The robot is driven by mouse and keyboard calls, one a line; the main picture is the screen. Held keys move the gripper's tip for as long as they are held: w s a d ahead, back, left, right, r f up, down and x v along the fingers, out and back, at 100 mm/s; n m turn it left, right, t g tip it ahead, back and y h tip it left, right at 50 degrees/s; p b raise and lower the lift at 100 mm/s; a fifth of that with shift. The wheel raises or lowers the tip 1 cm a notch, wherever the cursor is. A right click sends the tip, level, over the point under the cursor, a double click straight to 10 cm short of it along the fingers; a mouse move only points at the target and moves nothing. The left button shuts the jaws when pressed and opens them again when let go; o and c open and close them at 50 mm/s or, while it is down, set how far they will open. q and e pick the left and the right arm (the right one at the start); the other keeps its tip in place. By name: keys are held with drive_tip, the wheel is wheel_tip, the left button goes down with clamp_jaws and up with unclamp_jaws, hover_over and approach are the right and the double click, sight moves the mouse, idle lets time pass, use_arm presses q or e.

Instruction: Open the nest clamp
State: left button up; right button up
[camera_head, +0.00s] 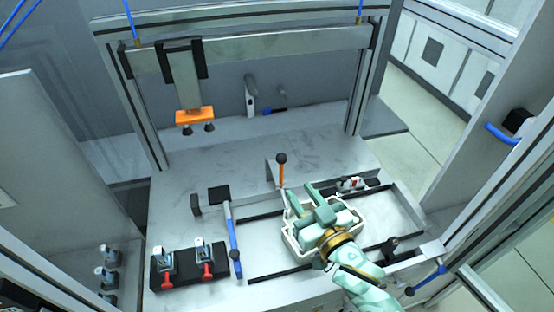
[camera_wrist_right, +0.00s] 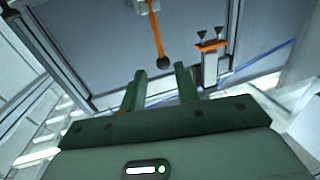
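The clamp lever is an orange bar (camera_head: 281,177) with a black ball knob (camera_head: 281,158). It stands roughly upright at the back edge of the nest area in the head view. In the wrist view the orange lever (camera_wrist_right: 155,35) runs from a pale mount at the top down to its black knob (camera_wrist_right: 163,62). My right gripper (camera_head: 304,195) is in front of and right of the lever. Its two fingers (camera_wrist_right: 159,85) are apart, with nothing between them; the knob appears beyond the fingertips. The lever's foot is partly hidden. My left gripper is out of view.
A pale tray-like rim (camera_head: 290,236) shows beneath my right gripper. A blue bar (camera_head: 233,238) lies to the left, near a black block with two red-handled clamps (camera_head: 188,264). An orange tool head (camera_head: 194,117) hangs from the gantry behind. Another blue handle (camera_head: 427,280) is at the right front.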

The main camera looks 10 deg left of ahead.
sight(282, 168)
drive_tip(key=b+x, duration=0.2)
drive_tip(key=x, duration=0.9)
drive_tip(key=shift+a+f, duration=0.1)
drive_tip(key=shift+w+a, duration=0.25)
drive_tip(key=shift+w, duration=0.2)
drive_tip(key=shift+c, duration=0.3)
clamp_jaws()
